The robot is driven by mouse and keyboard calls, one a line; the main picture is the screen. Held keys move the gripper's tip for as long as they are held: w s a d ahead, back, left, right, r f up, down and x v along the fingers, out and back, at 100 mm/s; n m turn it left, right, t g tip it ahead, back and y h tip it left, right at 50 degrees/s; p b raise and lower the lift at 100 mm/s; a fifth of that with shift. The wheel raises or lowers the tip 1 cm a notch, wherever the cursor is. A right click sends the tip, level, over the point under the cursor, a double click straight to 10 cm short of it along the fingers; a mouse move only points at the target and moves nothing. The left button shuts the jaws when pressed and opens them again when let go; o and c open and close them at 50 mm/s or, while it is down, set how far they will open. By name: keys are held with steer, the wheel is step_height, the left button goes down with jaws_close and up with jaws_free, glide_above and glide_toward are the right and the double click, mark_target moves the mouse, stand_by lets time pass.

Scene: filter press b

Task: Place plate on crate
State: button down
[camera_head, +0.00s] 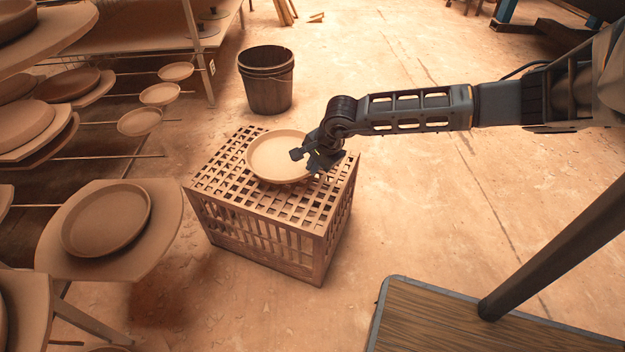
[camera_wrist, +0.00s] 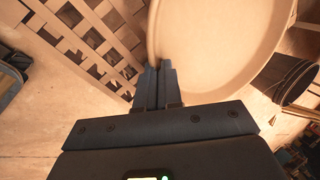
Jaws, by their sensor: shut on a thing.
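The plate (camera_head: 277,157) is a round, shallow, pale clay dish with a raised rim. It lies level over the top of the crate (camera_head: 265,245), a slatted box with a lattice top standing on the floor. I cannot tell whether the plate touches the lattice. My gripper (camera_head: 305,155) is at the plate's right edge, shut on its rim. In the wrist view the plate (camera_wrist: 225,45) fills the upper middle, with my gripper's fingers (camera_wrist: 158,85) closed at its rim. The crate's lattice (camera_wrist: 90,38) shows at the upper left there.
A dark bucket (camera_head: 266,80) stands on the floor behind the crate. Shelves with several clay plates line the left, including a board (camera_head: 165,225) holding a dish (camera_head: 106,218). Open floor (camera_head: 430,215) lies right of the crate.

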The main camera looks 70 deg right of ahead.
steer(key=shift+w+a+f, duration=0.1)
steer(key=shift+w+f, duration=0.05)
steer(key=shift+w, duration=0.05)
steer(key=shift+f+b, duration=1.05)
steer(key=shift+f, duration=0.85)
steer(key=shift+f, duration=0.2)
steer(key=c, duration=1.3)
jaws_free()
